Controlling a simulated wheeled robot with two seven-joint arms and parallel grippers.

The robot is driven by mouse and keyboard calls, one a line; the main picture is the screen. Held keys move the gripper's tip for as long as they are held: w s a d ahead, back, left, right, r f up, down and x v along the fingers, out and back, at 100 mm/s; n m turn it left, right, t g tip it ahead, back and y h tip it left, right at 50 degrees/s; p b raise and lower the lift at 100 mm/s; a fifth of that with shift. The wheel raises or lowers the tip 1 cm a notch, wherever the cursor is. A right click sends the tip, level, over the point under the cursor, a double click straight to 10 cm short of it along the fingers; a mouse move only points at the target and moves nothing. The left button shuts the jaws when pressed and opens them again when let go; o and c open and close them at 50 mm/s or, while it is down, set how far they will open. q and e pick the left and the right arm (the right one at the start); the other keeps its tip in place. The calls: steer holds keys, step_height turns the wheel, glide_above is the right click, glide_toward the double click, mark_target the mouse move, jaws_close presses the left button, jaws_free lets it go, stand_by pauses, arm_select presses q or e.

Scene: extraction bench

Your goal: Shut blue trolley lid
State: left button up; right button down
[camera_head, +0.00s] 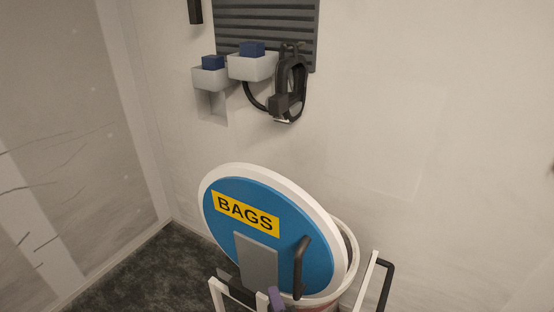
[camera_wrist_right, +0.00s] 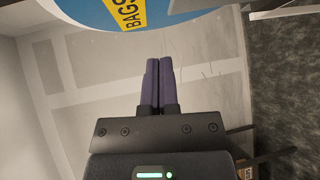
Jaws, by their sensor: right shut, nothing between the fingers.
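The blue trolley lid (camera_head: 225,250) is round with a white rim and a yellow BAGS label (camera_head: 248,214). It stands open, tilted steeply up, with its blue face towards me. A dark bar handle (camera_head: 300,265) is on its right side. The trolley's white ring (camera_head: 350,245) shows behind the lid. My right gripper (camera_head: 276,297) is low in front of the lid, its purple fingers partly cut off by the picture's bottom edge. In the right wrist view its fingers (camera_wrist_right: 158,82) are shut and empty, with the lid (camera_wrist_right: 90,12) beyond them. My left gripper is not in view.
A white frame with a black grip (camera_head: 386,285) rises right of the lid. A grey louvred panel (camera_head: 265,30) on the wall carries pale bins (camera_head: 252,67) and a black hanging device (camera_head: 290,90). Dark floor (camera_head: 150,275) is clear at left.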

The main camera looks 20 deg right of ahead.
step_height(320, 180, up, 13)
steer(key=s+t+p, duration=0.1)
steer(key=t+p, duration=0.1)
steer(key=p, duration=0.3)
glide_toward(272, 181)
steer(key=w+a, duration=0.2)
steer(key=w, duration=0.2)
steer(key=shift+w+d+h+p, duration=0.3)
steer(key=shift+w+d, duration=0.5)
steer(key=shift+w, duration=0.15)
steer(key=shift+w+d, duration=0.25)
steer(key=shift+d, duration=0.2)
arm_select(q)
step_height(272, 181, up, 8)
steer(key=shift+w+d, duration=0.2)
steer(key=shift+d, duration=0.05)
arm_select(e)
steer(key=shift+f, duration=0.1)
